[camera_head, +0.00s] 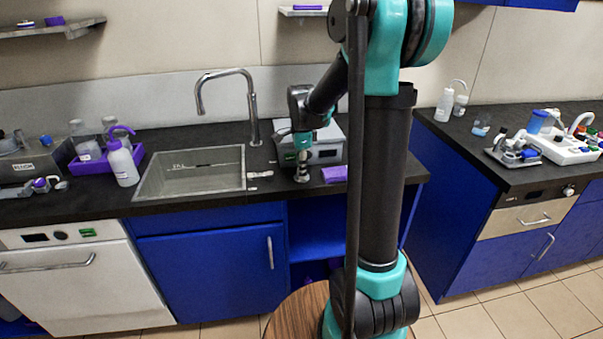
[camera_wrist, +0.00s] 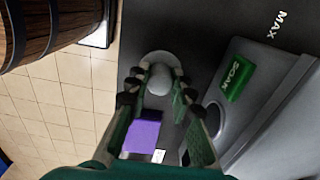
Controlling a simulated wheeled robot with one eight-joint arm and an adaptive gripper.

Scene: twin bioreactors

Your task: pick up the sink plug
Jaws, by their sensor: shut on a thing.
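The sink plug (camera_wrist: 159,58) is a pale grey disc with a rounded knob, seen in the wrist view between my fingertips. My gripper (camera_wrist: 154,76) is shut on the knob, with one finger on each side. In the head view my gripper (camera_head: 301,158) points down at the dark counter, right of the sink. The plug (camera_head: 301,178) is small there and partly hidden by the fingers. I cannot tell whether it touches the counter or is just above it.
A purple block (camera_head: 334,173) lies close beside my gripper. A grey device (camera_head: 326,150) stands just behind it. The sink (camera_head: 190,173) with its tall faucet (camera_head: 250,105) is to the left. The counter's front edge is close.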

